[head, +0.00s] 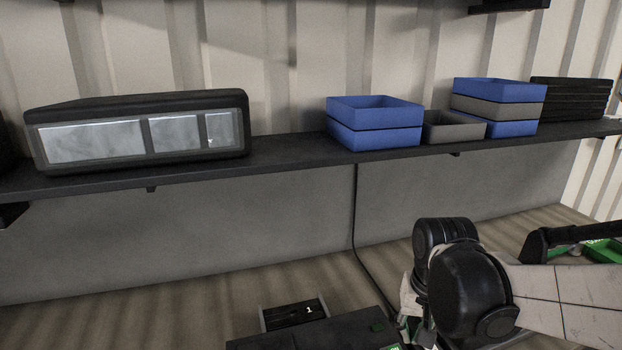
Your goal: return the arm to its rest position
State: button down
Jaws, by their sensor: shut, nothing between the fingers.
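My arm shows at the lower right in the head view, with a pale, scuffed link and thick black joints. The link runs in from the right edge, and the joints sit over the wooden worktop (190,320). My gripper's fingers cannot be made out; that end of the arm is hidden behind the joints or below the picture edge.
A dark shelf (290,160) crosses above the worktop, bearing a black box with windows (140,132), blue trays (375,125), a grey tray (453,129) and more stacked trays (497,107). A black device (315,332) is at bottom centre. Green-edged items (603,249) lie right.

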jog(key=s+r+n+t+b, duration=0.2)
jog(key=s+t+b, duration=0.3)
jog(key=s, duration=0.2)
jog(key=shift+s+t, duration=0.3)
jog(key=shift+s, duration=0.1)
